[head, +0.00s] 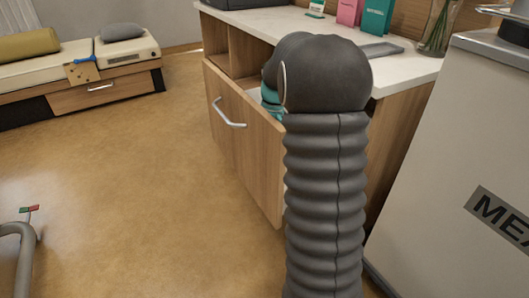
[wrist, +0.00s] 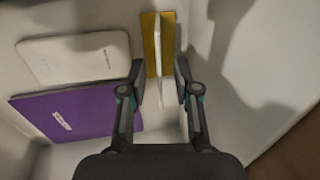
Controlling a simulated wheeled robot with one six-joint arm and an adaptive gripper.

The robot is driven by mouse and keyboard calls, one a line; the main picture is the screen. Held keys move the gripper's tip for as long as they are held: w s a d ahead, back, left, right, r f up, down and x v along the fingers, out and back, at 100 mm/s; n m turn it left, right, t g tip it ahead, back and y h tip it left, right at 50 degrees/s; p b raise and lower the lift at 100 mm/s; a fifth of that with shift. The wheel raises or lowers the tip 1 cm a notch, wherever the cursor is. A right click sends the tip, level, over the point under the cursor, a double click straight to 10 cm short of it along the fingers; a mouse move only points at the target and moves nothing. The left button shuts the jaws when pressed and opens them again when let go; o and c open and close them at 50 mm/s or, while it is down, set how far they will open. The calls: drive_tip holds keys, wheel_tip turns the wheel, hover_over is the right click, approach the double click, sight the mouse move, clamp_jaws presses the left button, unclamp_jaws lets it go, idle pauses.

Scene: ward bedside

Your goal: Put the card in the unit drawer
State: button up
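The unit drawer (head: 243,150) is pulled out from the wooden unit; my arm hides most of its inside. In the wrist view my gripper (wrist: 159,84) is down inside the drawer, over its pale floor. A yellow and white card (wrist: 158,58) stands nearly edge-on between the two fingers. A gap shows on each side of its white edge, so the fingers look open around it. Whether its lower edge touches the floor, I cannot tell. In the head view my gripper is mostly hidden behind my dark arm.
In the drawer, a white booklet (wrist: 78,57) and a purple booklet (wrist: 68,112) lie left of the card. The drawer wall (wrist: 235,80) is close on the right. A grey cabinet (head: 455,150) stands right of my arm. The floor (head: 130,170) at left is mostly clear.

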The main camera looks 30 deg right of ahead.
wheel_tip(320, 180, up, 9)
drive_tip(key=d+p, duration=0.1)
drive_tip(key=shift+d+r, duration=0.15)
drive_tip(key=shift+d, duration=0.2)
idle(1.0)
